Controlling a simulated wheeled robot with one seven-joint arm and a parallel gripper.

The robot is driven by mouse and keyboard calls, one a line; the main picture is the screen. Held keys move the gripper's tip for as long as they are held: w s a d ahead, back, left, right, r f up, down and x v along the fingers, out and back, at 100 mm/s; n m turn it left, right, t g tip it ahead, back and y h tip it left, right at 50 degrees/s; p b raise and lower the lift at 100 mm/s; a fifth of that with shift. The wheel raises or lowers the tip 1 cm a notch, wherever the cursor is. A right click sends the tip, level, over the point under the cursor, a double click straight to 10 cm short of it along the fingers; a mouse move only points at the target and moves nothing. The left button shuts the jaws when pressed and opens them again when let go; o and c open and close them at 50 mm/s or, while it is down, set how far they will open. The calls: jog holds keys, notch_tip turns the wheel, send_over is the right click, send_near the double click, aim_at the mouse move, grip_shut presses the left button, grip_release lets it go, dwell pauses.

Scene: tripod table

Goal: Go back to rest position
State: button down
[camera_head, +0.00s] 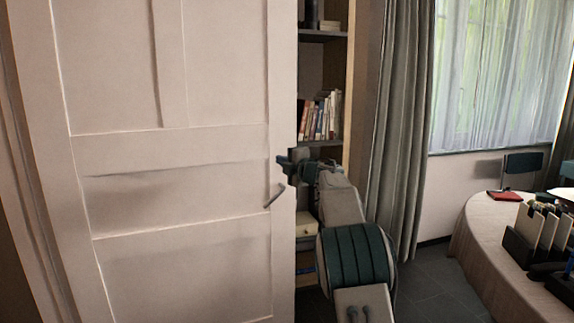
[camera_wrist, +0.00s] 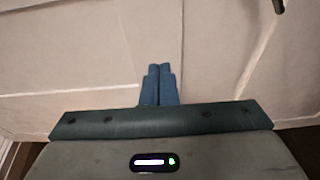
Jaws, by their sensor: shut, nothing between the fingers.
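My gripper (camera_head: 284,165) is at the right edge of a white panelled door (camera_head: 180,215) in the head view, above the door's handle (camera_head: 275,196). In the wrist view my gripper (camera_wrist: 158,70) has its two blue fingers together with nothing between them. The pale door face (camera_wrist: 80,50) fills the background there. A dark piece of the handle (camera_wrist: 278,6) shows at the top right of the wrist view. The fingers look close to the door, but I cannot tell whether they touch it. My arm reaches up from the bottom right of the head view.
A bookshelf (camera_head: 322,145) with books stands behind the door's edge. A grey curtain (camera_head: 398,130) and a window (camera_head: 495,75) are to its right. A round table (camera_head: 480,240) with a red book (camera_head: 504,196) and a file holder (camera_head: 520,246) stands at the far right. Floor (camera_head: 430,285) shows between.

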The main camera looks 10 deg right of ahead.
jog(key=s+d+r+m+t+h+p, duration=0.2)
jog(key=s+d+r+m+h+p, duration=0.4)
jog(key=r+m, duration=0.25)
jog(key=s+d+f+m+g+h+p, duration=0.1)
jog(key=s+d+m+g+h+p, duration=0.25)
jog(key=s+m, duration=0.55)
jog(key=s+a+f+m+g+p, duration=0.2)
jog(key=s+a+f+g, duration=0.1)
jog(key=s, duration=1)
jog(key=s+a+f+m+g+y+p, duration=0.1)
jog(key=s+f+g, duration=0.4)
jog(key=s, duration=0.9)
jog(key=s+a+f+m+g+p, duration=0.3)
jog(key=s+a+f+g+p, duration=0.1)
jog(key=s, duration=0.9)
jog(key=shift+s+a+f+y+p, duration=0.35)
jog(key=shift+a+f, duration=0.2)
jog(key=shift+f, duration=0.35)
